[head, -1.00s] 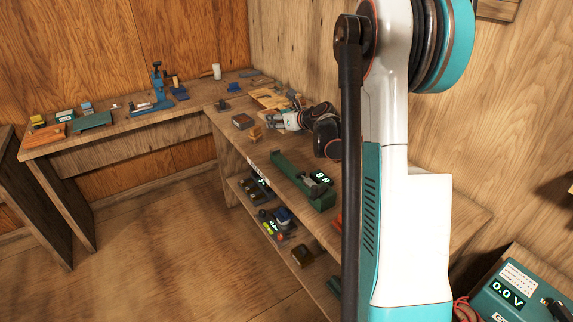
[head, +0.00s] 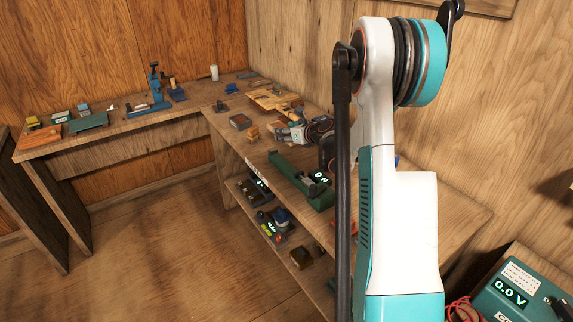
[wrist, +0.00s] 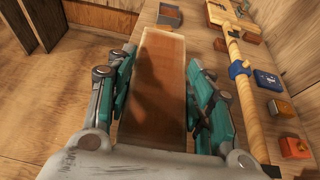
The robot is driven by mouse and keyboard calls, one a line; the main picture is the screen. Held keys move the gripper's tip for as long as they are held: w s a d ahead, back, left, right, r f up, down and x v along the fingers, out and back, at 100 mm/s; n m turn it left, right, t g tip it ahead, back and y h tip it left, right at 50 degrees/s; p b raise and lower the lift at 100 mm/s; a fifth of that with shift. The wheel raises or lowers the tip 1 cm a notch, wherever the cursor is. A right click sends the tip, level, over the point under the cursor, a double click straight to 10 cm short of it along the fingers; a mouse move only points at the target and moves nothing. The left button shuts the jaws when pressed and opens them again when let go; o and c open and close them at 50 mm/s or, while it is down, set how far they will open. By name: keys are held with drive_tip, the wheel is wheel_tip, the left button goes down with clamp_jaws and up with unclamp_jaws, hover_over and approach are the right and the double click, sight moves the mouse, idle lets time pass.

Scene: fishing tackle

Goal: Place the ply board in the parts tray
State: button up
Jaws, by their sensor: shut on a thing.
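The ply board (wrist: 158,90) is a long, flat, brown wooden piece with a paler far edge. In the wrist view it lies lengthwise between the teal and grey fingers of my gripper (wrist: 160,95), which is shut on it. In the head view my gripper (head: 288,133) is over the right-hand bench, partly hidden behind my arm; the board is hard to make out there. A flat green tray-like piece (head: 88,121) lies on the far left bench. I cannot tell for sure whether it is the parts tray.
A wooden rod (wrist: 246,85), a blue tin (wrist: 267,79) and an orange block (wrist: 294,148) lie right of the board. A blue vise-like tool (head: 153,90) stands on the far bench.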

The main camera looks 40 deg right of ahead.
drive_tip(key=b, duration=0.2)
hover_over(287, 165)
wheel_tip(287, 165, down, 9)
drive_tip(key=shift+s+a+f, duration=0.1)
drive_tip(key=shift+f, duration=0.05)
wheel_tip(287, 165, down, 3)
drive_tip(key=shift+f+b, duration=0.15)
drive_tip(key=shift+b, duration=0.8)
drive_tip(key=shift+c, duration=1.7)
drive_tip(key=o, duration=1.4)
drive_tip(key=shift+f, duration=0.15)
